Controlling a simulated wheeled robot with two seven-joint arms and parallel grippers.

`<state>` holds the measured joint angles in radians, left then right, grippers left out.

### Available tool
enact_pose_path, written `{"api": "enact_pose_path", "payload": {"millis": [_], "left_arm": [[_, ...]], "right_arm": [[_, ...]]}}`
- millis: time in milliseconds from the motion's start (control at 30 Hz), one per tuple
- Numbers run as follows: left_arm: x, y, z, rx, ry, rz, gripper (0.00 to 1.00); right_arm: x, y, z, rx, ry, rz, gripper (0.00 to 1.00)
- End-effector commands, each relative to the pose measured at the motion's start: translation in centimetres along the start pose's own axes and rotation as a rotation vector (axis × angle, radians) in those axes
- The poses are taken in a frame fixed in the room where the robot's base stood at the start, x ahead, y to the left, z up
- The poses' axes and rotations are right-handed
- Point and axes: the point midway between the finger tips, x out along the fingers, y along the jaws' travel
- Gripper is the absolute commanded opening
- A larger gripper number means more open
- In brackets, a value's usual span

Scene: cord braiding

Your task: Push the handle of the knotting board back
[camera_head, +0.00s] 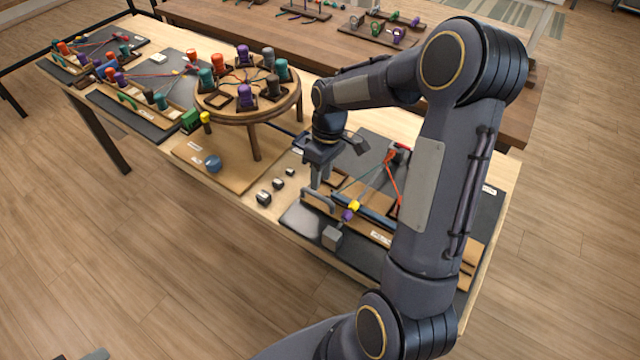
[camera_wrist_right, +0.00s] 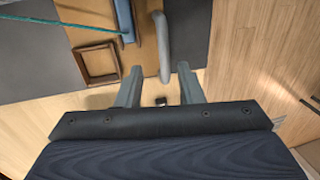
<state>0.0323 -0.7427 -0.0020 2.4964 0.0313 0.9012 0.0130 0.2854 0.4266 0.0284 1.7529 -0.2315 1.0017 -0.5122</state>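The knotting board (camera_head: 375,235) lies at the right end of the table, partly hidden by my right arm. My right gripper (camera_head: 320,180) hangs over the handle, pointing down. In the wrist view its two fingers (camera_wrist_right: 159,68) are apart, with the handle's near end appearing between their tips. I cannot tell whether they touch it.
Cords with yellow and purple pieces (camera_head: 350,209) stretch over the board. Small dark cubes (camera_head: 264,198) lie to the left, near a round braiding stand (camera_head: 250,103). A wooden frame (camera_wrist_right: 95,62) is beside the handle.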

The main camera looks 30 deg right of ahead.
Motion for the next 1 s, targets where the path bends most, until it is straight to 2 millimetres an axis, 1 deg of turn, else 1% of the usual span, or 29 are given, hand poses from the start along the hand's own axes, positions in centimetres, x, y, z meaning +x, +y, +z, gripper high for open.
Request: {"api": "enact_pose_path", "payload": {"millis": [33, 100, 200, 300, 867, 967, 1000], "left_arm": [[0.1, -0.1, 0.1, 0.000, 0.000, 0.000, 0.36], [0.2, -0.1, 0.1, 0.000, 0.000, 0.000, 0.36], [0.2, -0.1, 0.1, 0.000, 0.000, 0.000, 0.36], [0.2, -0.1, 0.1, 0.000, 0.000, 0.000, 0.36], [0.2, -0.1, 0.1, 0.000, 0.000, 0.000, 0.36], [0.2, -0.1, 0.1, 0.000, 0.000, 0.000, 0.36], [0.2, -0.1, 0.1, 0.000, 0.000, 0.000, 0.36]], "right_arm": [[-0.9, 0.1, -0.1, 0.000, 0.004, 0.003, 0.34], [-2.0, 0.1, -0.1, -0.001, 0.004, 0.004, 0.34], [-3.2, 0.1, -0.1, -0.001, 0.003, 0.003, 0.34], [-3.8, 0.0, 0.0, 0.000, 0.001, 0.002, 0.34], [-4.0, 0.0, 0.0, 0.001, 0.002, 0.001, 0.34], [-4.9, -0.7, 0.5, 0.016, 0.023, 0.008, 0.34], [-5.6, -1.4, 0.9, 0.031, 0.041, 0.013, 0.34]]}}
